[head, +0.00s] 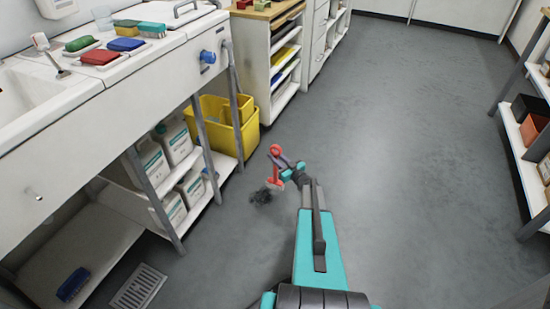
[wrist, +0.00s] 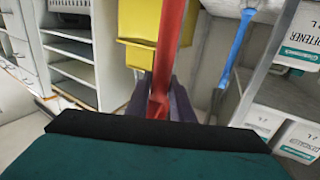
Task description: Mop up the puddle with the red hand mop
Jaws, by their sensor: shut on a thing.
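The red hand mop (head: 276,168) is in my gripper (head: 286,166), low over the floor in the head view. My gripper is shut on its red handle, which also shows in the wrist view (wrist: 172,55) running up between the fingers (wrist: 165,105). A small dark puddle (head: 261,196) lies on the grey floor just below and left of the mop. The mop's pale lower end is close to the puddle's right edge; I cannot tell whether it touches the floor. The mop's lower end is hidden in the wrist view.
A yellow bucket (head: 214,126) stands behind, by the sink counter (head: 150,85). White bottles (head: 150,160) fill the shelf under the counter. A floor drain (head: 139,287) is at the lower left. A shelf rack (head: 530,165) stands at the right. The floor between is clear.

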